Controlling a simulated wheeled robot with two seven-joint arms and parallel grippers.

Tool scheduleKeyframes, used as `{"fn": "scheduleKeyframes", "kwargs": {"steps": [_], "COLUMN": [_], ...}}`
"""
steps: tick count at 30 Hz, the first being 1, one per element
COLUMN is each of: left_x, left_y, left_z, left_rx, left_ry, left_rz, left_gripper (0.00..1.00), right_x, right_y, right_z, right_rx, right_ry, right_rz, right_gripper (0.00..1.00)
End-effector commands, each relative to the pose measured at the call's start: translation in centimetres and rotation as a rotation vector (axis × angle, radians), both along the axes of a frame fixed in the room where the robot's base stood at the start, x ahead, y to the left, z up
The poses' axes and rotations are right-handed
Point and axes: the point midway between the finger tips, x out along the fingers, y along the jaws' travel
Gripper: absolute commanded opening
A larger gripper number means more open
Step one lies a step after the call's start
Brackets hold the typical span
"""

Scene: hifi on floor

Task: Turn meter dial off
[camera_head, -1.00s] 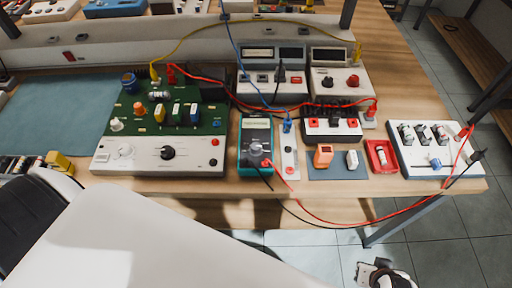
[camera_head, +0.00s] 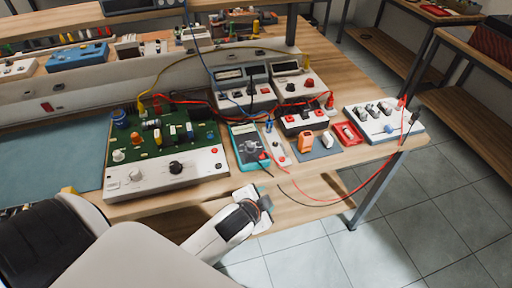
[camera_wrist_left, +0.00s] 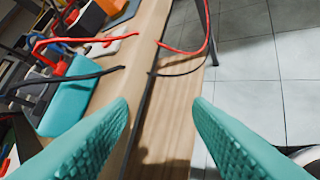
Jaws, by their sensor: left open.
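The teal multimeter (camera_head: 237,130) lies on the wooden bench near its front edge, with a grey round dial (camera_head: 251,147) on its dark face. Its exact dial setting is too small to read. My left gripper (camera_head: 265,201) is in front of the bench edge, just below and right of the meter, not touching it. In the left wrist view the teal fingers (camera_wrist_left: 162,104) are apart with nothing held between them. The meter's teal case (camera_wrist_left: 76,98) shows there left of the fingers; its dial cannot be made out. My right gripper is out of view.
A green circuit board unit (camera_head: 150,150) stands left of the meter. A probe strip (camera_head: 275,148), a black-and-white terminal box (camera_head: 303,122) and an orange block (camera_head: 306,142) stand right. Red lead (camera_head: 345,194) and black leads hang over the bench's front edge. Tiled floor (camera_head: 300,250) is open in front.

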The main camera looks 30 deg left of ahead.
Motion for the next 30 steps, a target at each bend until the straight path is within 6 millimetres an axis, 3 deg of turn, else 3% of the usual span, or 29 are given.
{"fn": "scheduleKeyframes", "kwargs": {"steps": [1,3,9,12,15,19,23,24,26,29,30], "left_x": [2.2,4.6,10.6,12.2,12.3,10.9,9.5,9.3,9.3,9.9,10.2], "left_y": [-0.2,-0.8,-4.2,-7.4,-11.2,-15.3,-16.6,-16.3,-15.0,-10.7,-8.4], "left_z": [1.7,4.1,13.1,18.4,22.5,24.4,22.7,21.8,20.1,17.5,16.8], "left_rx": [0.067,0.169,0.557,0.844,1.181,1.641,2.091,-2.081,-1.902,-1.592,-1.465], "left_ry": [-0.09,-0.214,-0.634,-0.898,-1.173,-1.502,-1.788,1.748,1.561,1.276,1.173], "left_rz": [-0.06,-0.147,-0.434,-0.614,-0.809,-1.065,-1.352,1.361,1.288,1.2,1.178], "left_gripper": [0.46,0.46,0.46,0.46,0.46,0.46,0.46,0.46,0.46,0.46,0.46], "right_x": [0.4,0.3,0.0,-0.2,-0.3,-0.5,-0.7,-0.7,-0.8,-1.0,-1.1], "right_y": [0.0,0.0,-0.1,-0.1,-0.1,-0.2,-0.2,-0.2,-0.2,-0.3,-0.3], "right_z": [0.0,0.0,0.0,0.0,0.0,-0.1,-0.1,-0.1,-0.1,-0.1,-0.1], "right_rx": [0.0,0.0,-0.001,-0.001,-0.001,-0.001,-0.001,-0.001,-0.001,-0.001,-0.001], "right_ry": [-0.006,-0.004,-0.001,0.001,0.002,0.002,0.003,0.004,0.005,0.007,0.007], "right_rz": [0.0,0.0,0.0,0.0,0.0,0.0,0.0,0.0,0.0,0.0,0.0], "right_gripper": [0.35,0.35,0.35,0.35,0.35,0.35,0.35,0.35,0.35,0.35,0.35]}}
